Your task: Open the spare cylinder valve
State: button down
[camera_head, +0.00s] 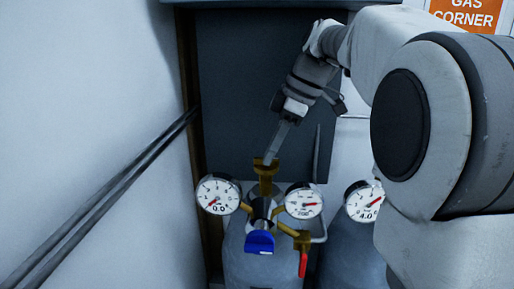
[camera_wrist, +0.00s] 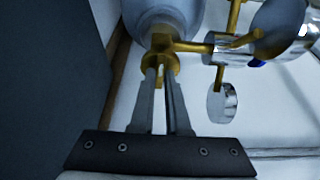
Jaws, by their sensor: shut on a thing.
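A grey gas cylinder (camera_head: 250,268) stands at the lower middle of the head view. A brass valve (camera_head: 265,178) is on its top; in the wrist view the brass valve (camera_wrist: 162,46) is in front of the cylinder's rounded top (camera_wrist: 165,14). My gripper (camera_head: 269,160) reaches down to the valve from above, and its fingers (camera_wrist: 161,73) are shut on the brass part. The regulator has a left gauge (camera_head: 218,194) marked 0.0, a right gauge (camera_head: 303,200), a blue knob (camera_head: 260,242) and a red-handled lever (camera_head: 303,262). The fingertips partly hide the valve.
A second cylinder (camera_head: 345,262) with a gauge (camera_head: 363,201) marked 4.0 stands close on the right, partly behind my arm. A dark panel (camera_head: 235,90) is behind. A pale wall with dark pipes (camera_head: 100,200) is on the left. An orange sign (camera_head: 468,14) hangs upper right.

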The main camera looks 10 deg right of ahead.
dwell(0.4)
jog(key=c, duration=0.9)
grip_release()
jog(key=p+v, duration=0.3)
jog(key=v, duration=1.4)
jog(key=shift+r, duration=0.25)
